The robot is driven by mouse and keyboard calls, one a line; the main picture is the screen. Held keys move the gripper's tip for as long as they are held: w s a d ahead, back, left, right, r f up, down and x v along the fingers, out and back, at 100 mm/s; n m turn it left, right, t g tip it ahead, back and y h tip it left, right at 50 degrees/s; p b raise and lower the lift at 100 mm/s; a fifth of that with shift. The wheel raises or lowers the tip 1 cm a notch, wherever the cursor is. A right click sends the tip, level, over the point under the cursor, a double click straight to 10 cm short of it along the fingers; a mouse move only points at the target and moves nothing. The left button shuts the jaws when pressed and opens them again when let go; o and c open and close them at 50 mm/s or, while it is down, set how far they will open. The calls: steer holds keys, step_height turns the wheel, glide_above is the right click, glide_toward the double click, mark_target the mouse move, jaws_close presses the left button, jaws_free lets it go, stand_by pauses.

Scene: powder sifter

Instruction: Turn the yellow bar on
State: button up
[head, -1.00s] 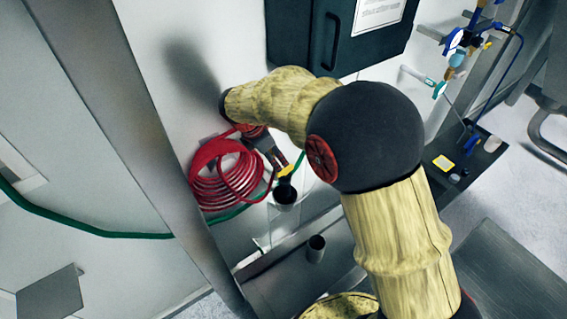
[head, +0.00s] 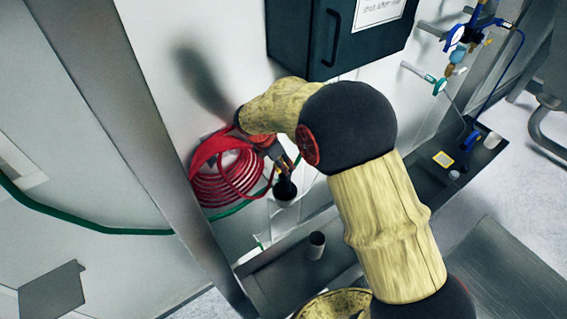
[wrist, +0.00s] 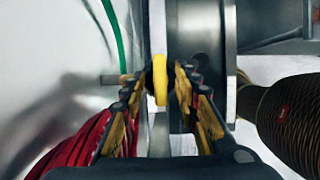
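The yellow bar (wrist: 160,80) stands upright in the wrist view, seen end-on as a narrow rounded shape beside a grey round body (wrist: 201,65). My gripper (wrist: 161,72) has its fingers on either side of the bar, with narrow gaps seeming to show between bar and fingertips. It looks open, not clamped. In the head view my gripper (head: 292,164) is small and points down at a dark funnel-like part (head: 285,188). The bar cannot be made out clearly there.
A coiled red hose (head: 225,180) hangs at the wall left of my gripper. A dark cabinet (head: 300,40) is above. A small grey cup (head: 317,245) stands on the ledge below. A dark ribbed cylinder (wrist: 290,115) is at right in the wrist view.

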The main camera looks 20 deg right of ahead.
steer(key=shift+c, duration=0.8)
jaws_close()
steer(key=shift+m, duration=0.3)
steer(key=m+g+p, duration=0.1)
steer(key=m, duration=0.1)
steer(key=shift+w+m, duration=0.15)
steer(key=shift+m, duration=0.25)
steer(key=m+g+p, duration=0.1)
steer(key=m+g, duration=0.1)
steer(key=m, duration=0.3)
steer(key=shift+w, duration=0.15)
steer(key=m+g+y, duration=0.1)
steer(key=m, duration=0.3)
steer(key=shift+w+d+m+g+y+p, duration=0.1)
steer(key=shift+m+g+y+p, duration=0.2)
steer(key=shift+m, duration=0.65)
steer(key=shift+d+m+g+y+p, duration=0.1)
steer(key=shift+m+g+y, duration=0.25)
steer(key=shift+m, duration=0.6)
steer(key=shift+a, duration=0.1)
